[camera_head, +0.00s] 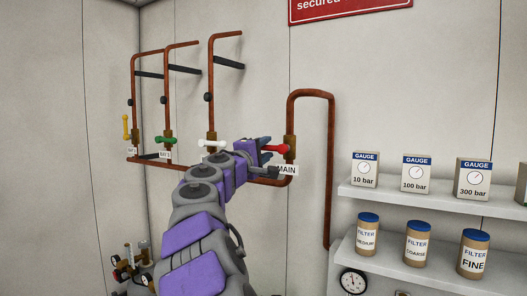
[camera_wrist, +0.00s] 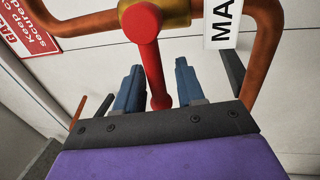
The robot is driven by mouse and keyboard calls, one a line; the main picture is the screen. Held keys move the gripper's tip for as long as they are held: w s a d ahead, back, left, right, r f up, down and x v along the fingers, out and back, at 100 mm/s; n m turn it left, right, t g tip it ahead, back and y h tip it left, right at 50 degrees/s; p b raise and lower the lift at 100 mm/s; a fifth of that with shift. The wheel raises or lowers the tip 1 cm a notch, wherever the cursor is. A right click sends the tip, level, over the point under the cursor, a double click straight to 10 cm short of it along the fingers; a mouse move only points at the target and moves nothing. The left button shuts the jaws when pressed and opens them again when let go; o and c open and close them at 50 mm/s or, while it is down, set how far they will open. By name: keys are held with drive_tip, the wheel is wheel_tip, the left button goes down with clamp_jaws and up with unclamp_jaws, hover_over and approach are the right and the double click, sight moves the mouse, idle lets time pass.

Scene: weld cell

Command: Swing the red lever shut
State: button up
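The red lever (camera_head: 278,149) sticks out to the left, roughly level, from the brass valve (camera_head: 290,141) on the copper pipe beside the MAIN label (camera_head: 287,170). My gripper (camera_head: 266,149) is at the lever's free end and partly covers it. In the wrist view the red lever (camera_wrist: 152,66) runs down from the brass valve body (camera_wrist: 178,12) into the space between the two blue fingers of my gripper (camera_wrist: 158,72). The fingers are apart, with a gap showing on each side of the lever.
A white lever (camera_head: 212,143), a green lever (camera_head: 165,140) and a yellow lever (camera_head: 126,127) sit on other pipes to the left. Shelves (camera_head: 430,202) with gauge boxes and filter jars stand at the right. The wall (camera_head: 390,100) is close behind the pipes.

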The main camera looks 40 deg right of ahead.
drive_tip(key=b+v, duration=0.2)
drive_tip(key=v, duration=1.5)
drive_tip(key=shift+w+a+f+b, duration=0.2)
drive_tip(key=shift+a+b, duration=0.05)
drive_tip(key=shift+b, duration=0.1)
drive_tip(key=shift+d, duration=0.1)
